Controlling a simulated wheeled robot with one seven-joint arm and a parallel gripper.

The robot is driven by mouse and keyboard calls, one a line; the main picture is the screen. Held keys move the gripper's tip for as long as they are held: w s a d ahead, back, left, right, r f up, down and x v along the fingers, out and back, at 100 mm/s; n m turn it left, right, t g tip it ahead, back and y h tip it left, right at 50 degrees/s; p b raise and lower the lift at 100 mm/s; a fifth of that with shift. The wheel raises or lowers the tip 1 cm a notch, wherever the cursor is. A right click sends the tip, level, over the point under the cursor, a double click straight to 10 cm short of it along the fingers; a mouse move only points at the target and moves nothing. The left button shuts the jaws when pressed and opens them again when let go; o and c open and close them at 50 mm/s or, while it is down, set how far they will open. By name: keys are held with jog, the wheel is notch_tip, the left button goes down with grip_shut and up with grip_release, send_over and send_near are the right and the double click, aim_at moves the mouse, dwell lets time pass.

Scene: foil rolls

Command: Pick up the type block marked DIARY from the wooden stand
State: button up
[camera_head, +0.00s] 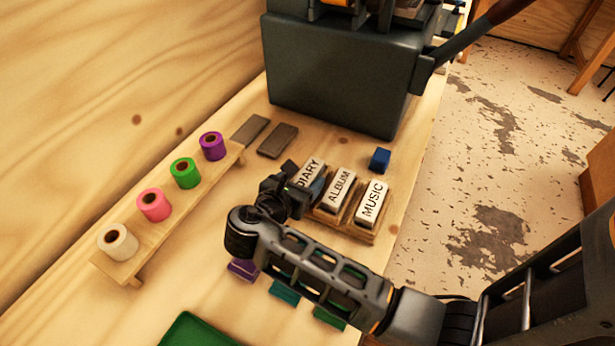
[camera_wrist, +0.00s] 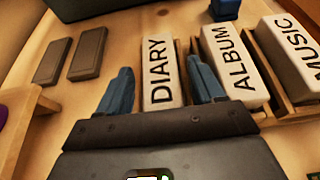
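The DIARY block (camera_wrist: 161,72) is a pale block with black lettering, standing in the wooden stand (camera_head: 357,233). It also shows in the head view (camera_head: 309,172), partly hidden by my gripper. My gripper (camera_wrist: 158,90) is open, with one blue-grey finger on each side of the DIARY block. The left finger stands apart from the block; the right finger is in the narrow space between DIARY and ALBUM, close to both. The ALBUM block (camera_head: 339,187) and the MUSIC block (camera_head: 371,200) stand to the right in the same stand.
A dark press (camera_head: 340,80) stands behind the stand. A small blue block (camera_head: 380,160) and two grey-brown plates (camera_head: 278,141) lie near it. A rack (camera_head: 122,272) with several foil rolls is on the left. Purple, teal and green pieces lie beneath my arm.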

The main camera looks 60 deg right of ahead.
jog(key=c, duration=1.2)
